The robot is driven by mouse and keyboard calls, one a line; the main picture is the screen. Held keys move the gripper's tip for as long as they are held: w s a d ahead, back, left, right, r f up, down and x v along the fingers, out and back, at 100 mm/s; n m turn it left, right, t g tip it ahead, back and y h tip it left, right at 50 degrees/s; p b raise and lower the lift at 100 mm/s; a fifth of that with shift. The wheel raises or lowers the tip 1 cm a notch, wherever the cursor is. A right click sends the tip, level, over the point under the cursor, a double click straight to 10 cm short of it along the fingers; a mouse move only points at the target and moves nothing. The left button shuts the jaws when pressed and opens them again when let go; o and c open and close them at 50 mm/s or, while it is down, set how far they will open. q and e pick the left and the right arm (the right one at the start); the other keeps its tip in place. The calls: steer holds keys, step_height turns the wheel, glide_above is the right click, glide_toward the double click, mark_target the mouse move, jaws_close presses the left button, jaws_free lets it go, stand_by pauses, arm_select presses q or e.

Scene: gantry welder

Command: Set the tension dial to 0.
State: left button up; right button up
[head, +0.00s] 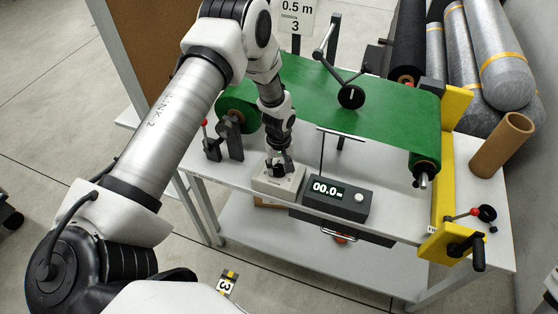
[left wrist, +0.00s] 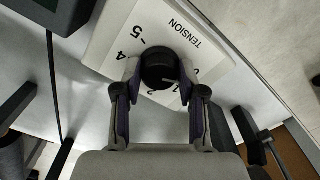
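The tension dial is a round black knob (left wrist: 159,70) on a pale box with the word TENSION and printed numbers. In the left wrist view the 5 and 4 show on the left side of the scale; the 2 and other marks are partly hidden by the fingers. I cannot read the dial's setting clearly. In the head view the pale dial box (head: 279,182) stands on the white table. My left gripper (head: 280,166) points down over it. In the left wrist view its fingers (left wrist: 160,72) sit on both sides of the knob and appear to touch it.
A dark display box (head: 337,199) reading 00.0 stands just right of the dial box. A green belt (head: 330,100) on rollers lies behind. A red-tipped lever (head: 206,127) stands to the left. A yellow frame with a black crank (head: 465,250) is at the right.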

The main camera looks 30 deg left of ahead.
mark_target(279, 167)
arm_select(q)
steer(key=shift+o, duration=1.4)
steer(key=shift+s+f, duration=0.1)
step_height(279, 167, up, 12)
steer(key=shift+w, duration=0.2)
